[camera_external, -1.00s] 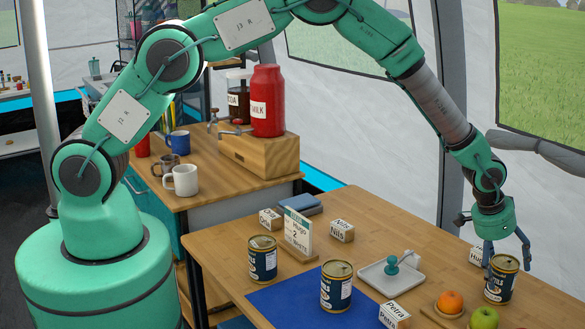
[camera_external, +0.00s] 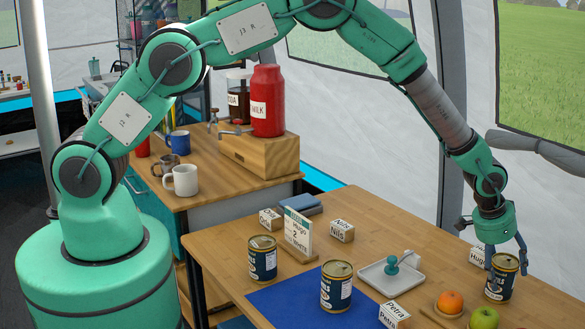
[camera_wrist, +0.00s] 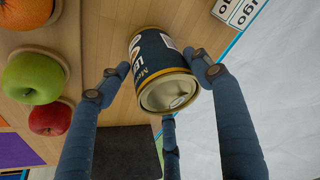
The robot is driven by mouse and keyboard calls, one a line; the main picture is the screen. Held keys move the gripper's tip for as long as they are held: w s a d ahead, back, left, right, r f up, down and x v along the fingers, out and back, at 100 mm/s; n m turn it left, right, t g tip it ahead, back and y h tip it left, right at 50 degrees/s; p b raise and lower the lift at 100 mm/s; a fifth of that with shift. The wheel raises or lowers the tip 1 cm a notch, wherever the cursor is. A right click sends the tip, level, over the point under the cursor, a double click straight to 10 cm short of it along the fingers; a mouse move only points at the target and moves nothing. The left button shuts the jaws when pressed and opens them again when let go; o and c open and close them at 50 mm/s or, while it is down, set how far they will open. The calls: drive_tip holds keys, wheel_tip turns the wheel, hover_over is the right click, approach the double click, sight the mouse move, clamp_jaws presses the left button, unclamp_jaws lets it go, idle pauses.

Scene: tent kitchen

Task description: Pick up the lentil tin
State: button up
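A dark blue tin with a gold rim (camera_external: 503,280) stands upright at the right end of the wooden table. In the wrist view the same tin (camera_wrist: 158,62) shows part of a label beginning "LE"; the rest is turned away. My gripper (camera_external: 506,268) points down over this tin, with its fingers around the upper part. In the wrist view my gripper (camera_wrist: 160,68) has one finger on each side of the tin and a third below. A small gap shows at the left finger; contact at the right one is unclear.
Two similar tins stand farther left, one (camera_external: 262,260) near the sign (camera_external: 298,235), one (camera_external: 337,288) on the blue mat (camera_external: 285,305). An orange (camera_external: 450,301) and a green apple (camera_external: 485,317) lie close to the gripped-at tin. A name block (camera_external: 478,256) stands behind it.

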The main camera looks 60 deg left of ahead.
drive_tip(key=shift+c, duration=1.1)
drive_tip(key=shift+r+p, duration=0.9)
drive_tip(key=shift+r, duration=4.1)
drive_tip(key=w+a, duration=0.1)
drive_tip(key=a, duration=0.4)
drive_tip(key=w+a+n, duration=0.1)
drive_tip(key=a, duration=0.4)
drive_tip(key=w+a+n, duration=0.1)
drive_tip(key=w+a, duration=0.1)
drive_tip(key=a, duration=0.3)
drive_tip(key=shift+a+r+y, duration=0.2)
drive_tip(key=shift+a+y, duration=0.1)
drive_tip(key=shift+y, duration=0.1)
drive_tip(key=s+a+n, duration=0.1)
drive_tip(key=a+n, duration=0.1)
drive_tip(key=a, duration=1.2)
drive_tip(key=s+a+n+y+b, duration=0.1)
drive_tip(key=s+a+n, duration=0.1)
drive_tip(key=a, duration=1.1)
drive_tip(key=s+a+n+y, duration=0.1)
drive_tip(key=a+n, duration=0.1)
drive_tip(key=a, duration=1.2)
drive_tip(key=shift+s+a+b, duration=0.25)
drive_tip(key=shift+a+b, duration=0.1)
